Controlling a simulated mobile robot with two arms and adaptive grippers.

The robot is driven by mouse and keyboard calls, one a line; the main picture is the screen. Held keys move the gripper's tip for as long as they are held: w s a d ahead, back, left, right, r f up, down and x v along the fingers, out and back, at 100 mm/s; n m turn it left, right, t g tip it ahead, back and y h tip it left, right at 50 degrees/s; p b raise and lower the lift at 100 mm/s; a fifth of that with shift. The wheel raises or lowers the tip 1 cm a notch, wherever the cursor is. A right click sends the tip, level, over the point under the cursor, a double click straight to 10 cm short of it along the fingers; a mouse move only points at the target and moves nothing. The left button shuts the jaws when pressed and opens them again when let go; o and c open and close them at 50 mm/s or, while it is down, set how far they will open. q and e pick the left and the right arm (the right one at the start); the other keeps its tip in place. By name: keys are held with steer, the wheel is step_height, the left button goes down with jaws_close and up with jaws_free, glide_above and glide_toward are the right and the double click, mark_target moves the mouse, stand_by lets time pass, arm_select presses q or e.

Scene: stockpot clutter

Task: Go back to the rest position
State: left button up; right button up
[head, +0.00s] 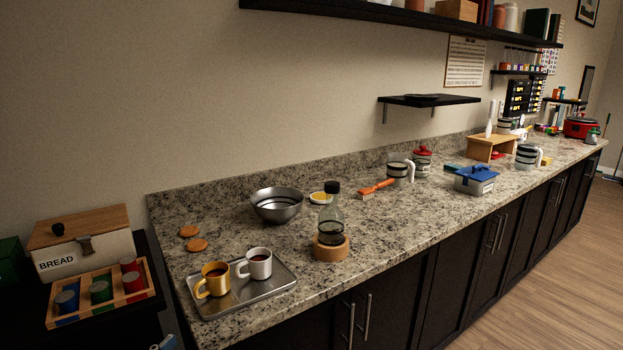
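Neither of my grippers shows in the head view, so I cannot see their opening or anything they hold. The long granite counter (370,232) runs from the lower left to the far right along the wall. A red pot (579,128) stands at its far end. A steel bowl (277,206) is toward the back left.
A metal tray (230,305) with a gold mug (213,281) and a white mug (257,264) is at the near end. A glass bottle (331,220) stands on a wooden ring (331,250). A bread box (85,245) is left. Wooden floor (555,260) is clear at right.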

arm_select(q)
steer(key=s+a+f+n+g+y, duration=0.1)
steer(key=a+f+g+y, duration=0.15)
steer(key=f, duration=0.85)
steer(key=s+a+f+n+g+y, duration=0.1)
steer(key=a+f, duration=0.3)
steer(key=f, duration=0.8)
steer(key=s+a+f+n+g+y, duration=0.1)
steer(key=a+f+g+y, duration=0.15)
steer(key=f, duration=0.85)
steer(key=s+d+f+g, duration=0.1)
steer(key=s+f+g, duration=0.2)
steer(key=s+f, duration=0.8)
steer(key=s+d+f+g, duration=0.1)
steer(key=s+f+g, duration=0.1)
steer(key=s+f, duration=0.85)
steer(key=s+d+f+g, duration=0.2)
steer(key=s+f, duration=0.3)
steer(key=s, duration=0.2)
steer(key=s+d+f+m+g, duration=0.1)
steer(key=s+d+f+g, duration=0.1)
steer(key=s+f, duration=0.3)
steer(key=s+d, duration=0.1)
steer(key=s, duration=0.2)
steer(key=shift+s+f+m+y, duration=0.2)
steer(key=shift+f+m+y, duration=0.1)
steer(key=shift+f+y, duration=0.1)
